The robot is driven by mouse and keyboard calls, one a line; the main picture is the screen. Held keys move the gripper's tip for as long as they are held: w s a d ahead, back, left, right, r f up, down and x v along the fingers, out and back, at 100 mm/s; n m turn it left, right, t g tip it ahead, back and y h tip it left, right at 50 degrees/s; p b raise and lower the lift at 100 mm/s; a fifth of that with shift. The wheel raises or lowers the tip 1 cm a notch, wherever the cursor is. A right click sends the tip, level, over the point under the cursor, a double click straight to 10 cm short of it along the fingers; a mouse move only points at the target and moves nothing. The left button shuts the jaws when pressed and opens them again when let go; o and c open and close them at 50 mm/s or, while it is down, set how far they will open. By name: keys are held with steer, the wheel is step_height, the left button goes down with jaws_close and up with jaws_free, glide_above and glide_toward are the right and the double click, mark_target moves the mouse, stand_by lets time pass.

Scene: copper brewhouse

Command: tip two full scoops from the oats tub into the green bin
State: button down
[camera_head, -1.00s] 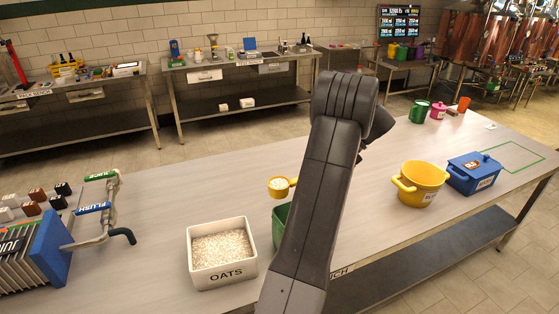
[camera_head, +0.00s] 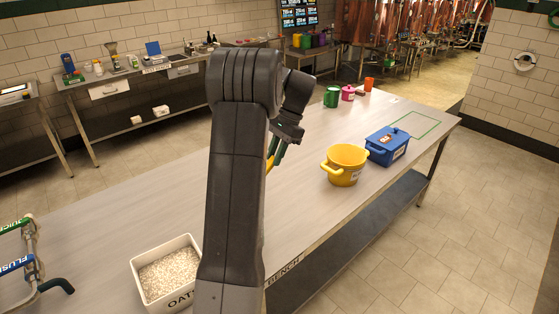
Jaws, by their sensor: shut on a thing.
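The white oats tub (camera_head: 152,255), filled with pale flakes, stands on the bench at the lower left, partly cut off by my arm. My gripper (camera_head: 289,131) is raised above the bench, well beyond the tub, and is shut on the yellow scoop (camera_head: 270,164). Only a sliver of the scoop shows beside my arm, so I cannot see its bowl or whether it holds oats. A narrow green strip shows beside it; I cannot tell what it belongs to. The green bin beside the tub is not visible now, and my arm covers that area.
A yellow two-handled pot (camera_head: 343,166) and a blue lidded box (camera_head: 387,146) stand right of my gripper. A green container (camera_head: 332,97), a pink one (camera_head: 348,93) and an orange cup (camera_head: 369,84) stand farther back. A green outline (camera_head: 417,125) marks empty bench.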

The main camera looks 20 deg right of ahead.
steer(key=s+a+r+t+h, duration=0.2)
steer(key=a+r+h, duration=0.3)
steer(key=a+h, duration=0.1)
steer(key=s+a+f+t+h+b, duration=0.1)
steer(key=a+h+b, duration=0.5)
steer(key=b, duration=0.9)
steer(key=s+a+f+t+h+b, duration=0.2)
steer(key=a+f+h+b, duration=0.3)
steer(key=a+b, duration=0.7)
steer(key=s+h+b, duration=0.1)
steer(key=h+b, duration=0.1)
steer(key=b, duration=0.1)
steer(key=shift+s+a, duration=0.25)
steer(key=shift+a, duration=0.15)
stand_by(1.1)
